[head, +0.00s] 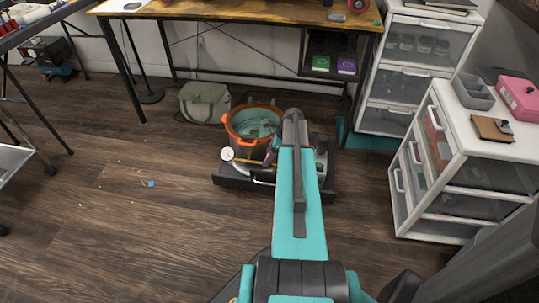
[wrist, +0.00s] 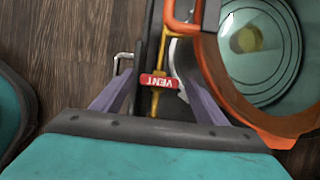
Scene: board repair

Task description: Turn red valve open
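The red valve handle (wrist: 159,82), lettered "VENT" upside down, sits on a yellow pipe (wrist: 155,104) in the wrist view. My gripper (wrist: 156,76) has its two purple-grey fingers apart, one on each side of the handle. The handle lies between them, and I see no clear grip on it. In the head view my gripper (head: 271,155) reaches down beside an orange-rimmed pot (head: 229,128) on a dark base; my arm hides part of this and I cannot make out the red handle there.
A round gauge (head: 227,154) is at the base's left. The orange rim (wrist: 208,85) is close to the right finger. A grey-green bag (head: 204,103) stands behind left, under a wooden desk (head: 250,10). White drawer units (head: 432,185) stand right. Floor at left is mostly clear.

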